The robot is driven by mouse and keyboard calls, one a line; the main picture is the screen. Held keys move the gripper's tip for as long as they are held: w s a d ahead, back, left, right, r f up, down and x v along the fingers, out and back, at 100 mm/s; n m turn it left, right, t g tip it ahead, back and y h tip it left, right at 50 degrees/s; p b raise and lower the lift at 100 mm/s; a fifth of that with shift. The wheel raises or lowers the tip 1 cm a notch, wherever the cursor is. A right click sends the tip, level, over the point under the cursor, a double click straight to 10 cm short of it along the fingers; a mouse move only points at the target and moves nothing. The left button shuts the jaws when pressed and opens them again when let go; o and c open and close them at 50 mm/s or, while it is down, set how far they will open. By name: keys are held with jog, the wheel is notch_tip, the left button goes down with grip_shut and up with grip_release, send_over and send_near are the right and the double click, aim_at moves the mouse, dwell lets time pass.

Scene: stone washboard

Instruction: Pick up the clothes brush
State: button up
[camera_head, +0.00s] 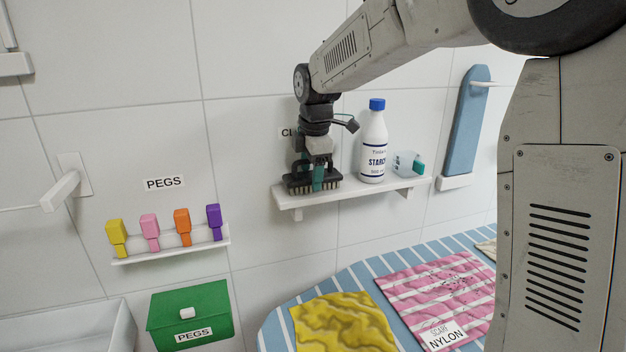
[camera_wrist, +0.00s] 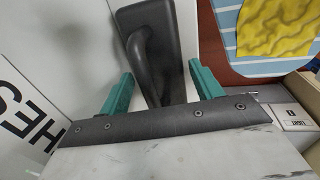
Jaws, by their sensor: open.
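The clothes brush (camera_head: 297,186) is black with bristles and sits at the left end of the white wall shelf (camera_head: 350,192). My gripper (camera_head: 311,172) is directly over it, pointing down, and hides part of it. In the wrist view the dark brush (camera_wrist: 150,22) with its raised handle shows between the two teal fingers of my gripper (camera_wrist: 160,70). The fingers are apart, one on each side of the handle, with a gap visible on both sides. Whether the fingertips reach down beside the handle is hard to tell.
A green peg box (camera_head: 190,310) and a rack of coloured pegs (camera_head: 170,245) are lower left. Cloths lie on a blue striped board (camera_head: 275,325) below.

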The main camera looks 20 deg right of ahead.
aim_at(311, 175)
jog(key=c, duration=0.8)
jog(key=shift+r, duration=0.5)
jog(key=r, duration=0.1)
jog(key=s+r, duration=0.1)
jog(key=shift+r, duration=0.4)
jog(key=s+a+r, duration=0.1)
jog(key=s, duration=1.4)
jog(key=shift+a+r, duration=0.15)
jog(key=shift+a, duration=0.2)
jog(key=o, duration=0.4)
jog(key=shift+c, duration=1.2)
